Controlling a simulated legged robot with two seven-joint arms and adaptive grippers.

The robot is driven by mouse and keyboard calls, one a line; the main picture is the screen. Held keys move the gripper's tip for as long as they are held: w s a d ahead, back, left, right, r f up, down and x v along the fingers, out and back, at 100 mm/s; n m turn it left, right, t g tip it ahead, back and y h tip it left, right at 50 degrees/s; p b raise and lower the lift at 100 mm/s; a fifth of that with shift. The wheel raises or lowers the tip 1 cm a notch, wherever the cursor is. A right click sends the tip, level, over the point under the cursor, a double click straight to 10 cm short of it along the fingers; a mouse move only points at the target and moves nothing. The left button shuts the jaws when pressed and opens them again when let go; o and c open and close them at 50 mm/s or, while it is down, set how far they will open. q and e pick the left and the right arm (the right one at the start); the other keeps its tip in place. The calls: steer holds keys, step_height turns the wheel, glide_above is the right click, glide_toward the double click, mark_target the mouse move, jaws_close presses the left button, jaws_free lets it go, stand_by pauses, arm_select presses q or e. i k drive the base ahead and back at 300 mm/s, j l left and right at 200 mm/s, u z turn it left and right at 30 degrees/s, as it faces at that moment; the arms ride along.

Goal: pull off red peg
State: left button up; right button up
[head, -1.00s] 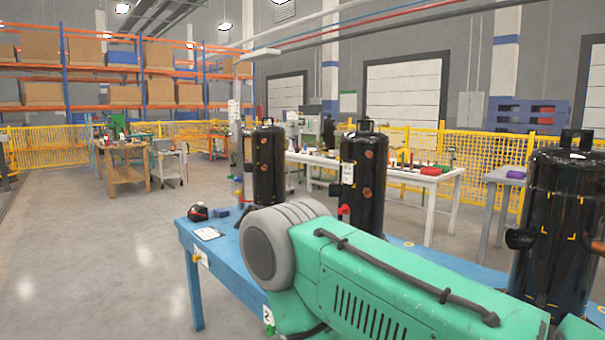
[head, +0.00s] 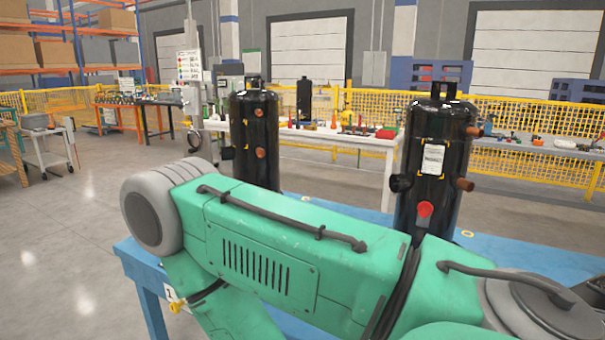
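The red peg (head: 424,209) sits low on the front of a black cylindrical compressor tank (head: 445,150), below a white label (head: 433,158). The tank stands upright on the blue table (head: 520,252) at right, with pipe stubs on its sides. My green arm crosses the lower picture in front of the table and hides the tank's foot. The peg shows just above the arm. Neither of my grippers is in view.
A second black tank (head: 255,135) with copper-coloured ports stands to the left on the blue table. A white workbench (head: 345,140) with small items and a yellow mesh fence (head: 530,125) are behind. Open floor (head: 60,235) lies at left.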

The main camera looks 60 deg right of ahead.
mark_target(425, 209)
steer(key=i+z, duration=0.1)
steer(key=z, duration=0.35)
steer(key=i+z, duration=0.1)
steer(key=z, duration=0.35)
steer(key=j+z, duration=0.1)
steer(key=z, duration=0.35)
steer(key=i+j+z, duration=0.1)
steer(key=z, duration=2.65)
